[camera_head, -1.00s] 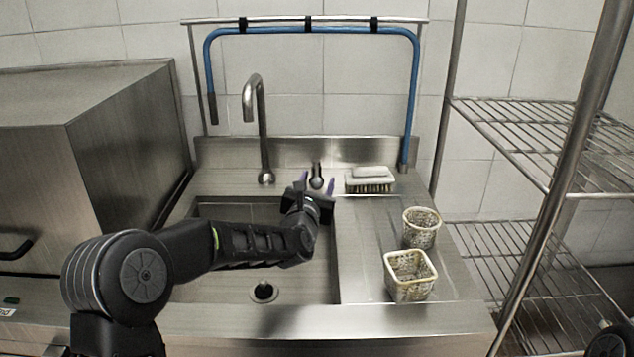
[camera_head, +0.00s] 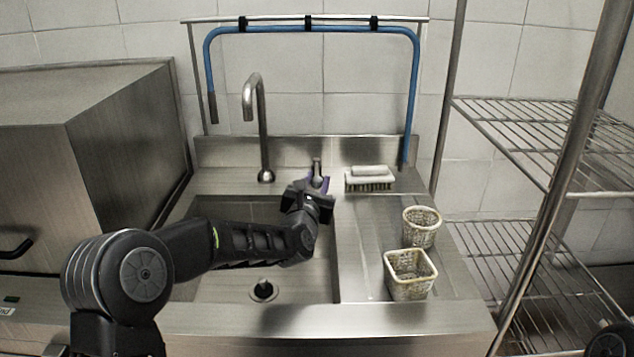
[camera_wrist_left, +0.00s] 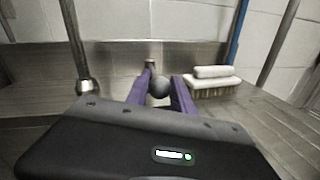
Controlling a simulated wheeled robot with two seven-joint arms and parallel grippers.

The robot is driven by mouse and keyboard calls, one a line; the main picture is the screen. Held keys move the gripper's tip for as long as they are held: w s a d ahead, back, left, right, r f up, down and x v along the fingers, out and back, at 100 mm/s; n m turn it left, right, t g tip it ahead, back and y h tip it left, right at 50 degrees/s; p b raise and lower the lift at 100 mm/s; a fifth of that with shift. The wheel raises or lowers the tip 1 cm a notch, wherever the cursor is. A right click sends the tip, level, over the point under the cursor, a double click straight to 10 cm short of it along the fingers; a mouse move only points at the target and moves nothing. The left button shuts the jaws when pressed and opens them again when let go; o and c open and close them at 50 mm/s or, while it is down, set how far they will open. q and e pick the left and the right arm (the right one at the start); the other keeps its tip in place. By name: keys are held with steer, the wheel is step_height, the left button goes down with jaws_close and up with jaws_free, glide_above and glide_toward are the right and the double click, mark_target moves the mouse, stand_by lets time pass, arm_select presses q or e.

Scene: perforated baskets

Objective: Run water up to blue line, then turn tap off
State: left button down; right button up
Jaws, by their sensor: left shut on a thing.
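The steel tap spout (camera_head: 262,120) arches over the back left of the sink (camera_head: 205,285). No water stream shows, and the drain (camera_head: 263,291) is in plain sight. The tap's small lever (camera_head: 317,166) stands on the ledge behind the sink. My left gripper (camera_head: 319,184) reaches across the sink and is shut on the lever. I cannot make out a blue line in the sink. My right gripper is not in view.
A brush (camera_head: 369,179) lies on the ledge right of the lever. Two perforated baskets, a round one (camera_head: 421,228) and a square one (camera_head: 409,275), stand on the drainboard. A blue hose (camera_head: 413,100) frames the back. A wire shelf (camera_head: 545,130) stands at right.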

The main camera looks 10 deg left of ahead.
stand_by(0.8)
arm_select(q)
steer(key=d+n+y+b, duration=0.1)
steer(key=y+b, duration=0.1)
steer(key=w+d+n+g+y+b, duration=0.1)
steer(key=n+y, duration=0.1)
steer(key=shift+w+d+r+y+b, duration=0.1)
steer(key=shift+d+y+b, duration=0.3)
steer(key=c, duration=1.1)
jaws_free()
